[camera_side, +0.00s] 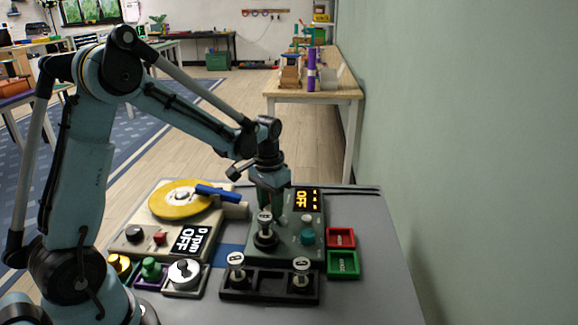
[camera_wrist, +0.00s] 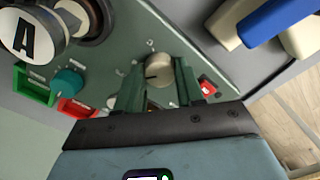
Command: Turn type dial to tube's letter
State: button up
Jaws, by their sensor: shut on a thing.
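The type dial (camera_wrist: 159,70) is a pale metal knob on the grey-green tester panel (camera_side: 290,247). My gripper (camera_wrist: 160,88) is shut on the dial, one finger on each side, in the wrist view. In the side view my gripper (camera_side: 268,205) points down at the panel and hides the dial. A dark mark on the dial points left in the wrist view. The small letters around it are hard to read. A tube (camera_wrist: 30,32) with a large "A" on its white cap stands in the black socket. It also shows in the side view (camera_side: 265,218).
A teal knob (camera_side: 307,237) and a red switch (camera_wrist: 207,87) sit near the dial. A black rack (camera_side: 268,285) holds two more tubes in front. Red (camera_side: 341,238) and green (camera_side: 343,264) bins stand right. A yellow-disc machine (camera_side: 182,199) is left.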

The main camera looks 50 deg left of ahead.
jog(key=n, duration=0.4)
jog(key=shift+n, duration=1.8)
jog(key=o, duration=1)
jog(key=shift+o, duration=0.2)
notch_tip(320, 180, up, 12)
